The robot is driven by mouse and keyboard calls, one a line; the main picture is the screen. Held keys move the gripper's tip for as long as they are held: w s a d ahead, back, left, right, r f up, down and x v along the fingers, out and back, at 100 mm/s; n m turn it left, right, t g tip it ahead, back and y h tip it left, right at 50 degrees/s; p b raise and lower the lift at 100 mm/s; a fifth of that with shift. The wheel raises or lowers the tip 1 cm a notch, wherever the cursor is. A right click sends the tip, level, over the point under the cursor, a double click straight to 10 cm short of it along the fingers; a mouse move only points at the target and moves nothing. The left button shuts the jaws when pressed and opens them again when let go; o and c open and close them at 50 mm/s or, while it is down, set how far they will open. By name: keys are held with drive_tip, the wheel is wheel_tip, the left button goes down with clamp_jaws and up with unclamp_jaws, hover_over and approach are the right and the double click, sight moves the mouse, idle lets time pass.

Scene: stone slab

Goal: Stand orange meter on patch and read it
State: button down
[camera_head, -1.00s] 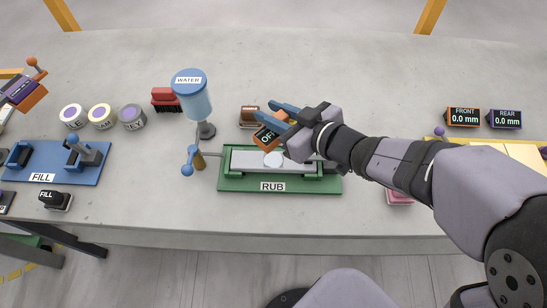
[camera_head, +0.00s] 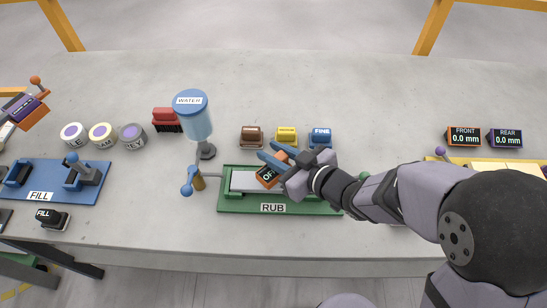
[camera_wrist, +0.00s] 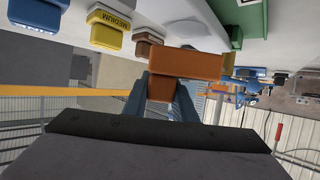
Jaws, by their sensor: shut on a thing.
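The orange meter (camera_head: 267,177) is in my gripper (camera_head: 271,153), shut on it. Its dark screen, with lettering that looks like "OFF", faces up toward the head camera. The meter is over the grey stone slab (camera_head: 243,181) in the green RUB fixture (camera_head: 230,206). I cannot tell whether the meter touches the slab. In the wrist view the orange meter (camera_wrist: 187,64) sits between the two blue fingers.
Brown (camera_head: 251,135), yellow (camera_head: 286,134) and blue FINE (camera_head: 320,136) blocks stand just behind the fixture. A WATER bottle (camera_head: 194,115) and blue-knobbed lever (camera_head: 188,188) are at its left. FRONT (camera_head: 464,135) and REAR (camera_head: 505,138) displays read 0.0 mm.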

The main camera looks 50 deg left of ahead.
drive_tip(key=shift+f, duration=1.25)
drive_tip(key=shift+f, duration=0.1)
drive_tip(key=shift+f, duration=0.1)
drive_tip(key=c, duration=1.5)
unclamp_jaws()
drive_tip(key=shift+o, duration=0.2)
drive_tip(key=shift+d+r, duration=0.1)
drive_tip(key=shift+r, duration=0.2)
drive_tip(key=p+v, duration=0.4)
drive_tip(key=v, duration=0.5)
drive_tip(key=shift+r, duration=0.1)
drive_tip(key=p+v, duration=0.2)
drive_tip(key=p, duration=0.2)
drive_tip(key=shift+d, duration=0.35)
